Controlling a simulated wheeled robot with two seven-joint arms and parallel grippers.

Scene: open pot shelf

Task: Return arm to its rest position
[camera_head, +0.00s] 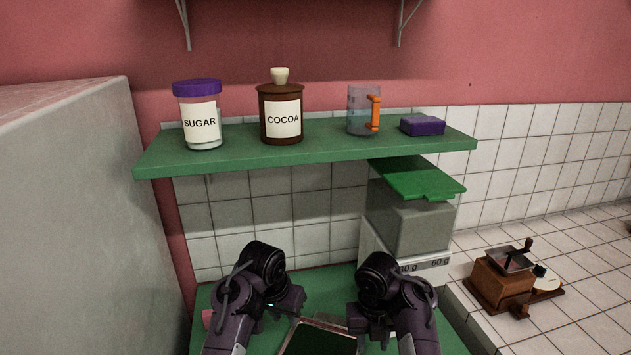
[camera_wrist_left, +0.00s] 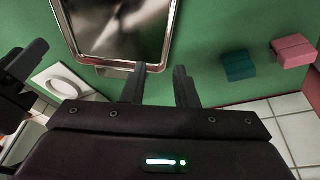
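Both arms are low in front of me, over the green lower surface (camera_head: 215,292). My left gripper (camera_head: 290,303) is at the left of a shiny metal-rimmed tray (camera_head: 320,325). In the left wrist view its two fingers (camera_wrist_left: 158,80) stand apart with nothing between them. One fingertip appears close to the tray's rim (camera_wrist_left: 108,62); I cannot tell if they touch. My right gripper (camera_head: 357,322) is at the tray's right side. It shows partly at the left edge of the left wrist view (camera_wrist_left: 22,65), and its opening is unclear.
A green shelf (camera_head: 330,155) above holds a sugar jar (camera_head: 199,118), cocoa jar (camera_head: 281,112), measuring cup (camera_head: 360,108) and purple box (camera_head: 422,125). A scale with a green-lidded container (camera_head: 410,222) and a coffee grinder (camera_head: 505,280) stand right. Teal (camera_wrist_left: 238,67) and pink (camera_wrist_left: 294,50) blocks lie nearby.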

